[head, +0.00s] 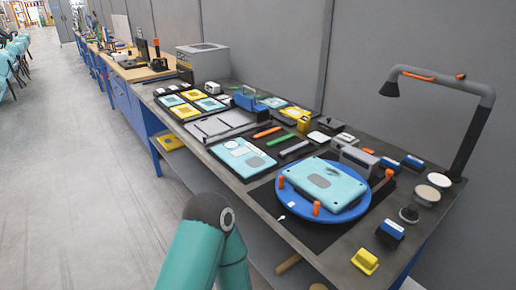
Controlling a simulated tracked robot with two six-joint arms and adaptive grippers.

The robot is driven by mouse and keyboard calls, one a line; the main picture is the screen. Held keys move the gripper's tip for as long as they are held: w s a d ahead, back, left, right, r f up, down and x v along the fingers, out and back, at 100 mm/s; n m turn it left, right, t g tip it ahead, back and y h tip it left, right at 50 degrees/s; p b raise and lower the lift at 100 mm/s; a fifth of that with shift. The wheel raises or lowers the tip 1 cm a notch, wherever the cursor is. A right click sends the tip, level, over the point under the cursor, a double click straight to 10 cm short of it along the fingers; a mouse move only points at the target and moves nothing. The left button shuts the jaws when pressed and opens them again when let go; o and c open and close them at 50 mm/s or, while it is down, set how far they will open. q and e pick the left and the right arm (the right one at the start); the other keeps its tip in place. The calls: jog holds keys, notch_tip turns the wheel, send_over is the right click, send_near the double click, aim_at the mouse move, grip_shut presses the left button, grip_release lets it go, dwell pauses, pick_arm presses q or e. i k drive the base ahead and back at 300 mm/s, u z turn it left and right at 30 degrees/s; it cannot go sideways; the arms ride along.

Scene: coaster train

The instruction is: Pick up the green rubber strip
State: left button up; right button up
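A slim green strip (281,139) lies flat on a dark part of the workbench, near the middle of the head view. An orange strip (267,132) lies just behind it and a grey bar (294,148) just in front, both apart from it. The green strip looks uncovered. A teal arm link of mine rises at the bottom of the view, well short of the strip. Neither of my grippers shows.
A blue turntable (340,216) with orange clamps carries a pale blue case (325,183) on the right. A light blue panel (243,157) lies left of the strips. A bent lamp (470,120) stands at the right. The floor aisle (80,200) at left is clear.

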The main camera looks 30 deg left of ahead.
aim_at(269, 144)
jog(key=u, duration=0.1)
jog(key=k, duration=0.9)
jog(key=u, duration=0.8)
jog(key=i, duration=0.95)
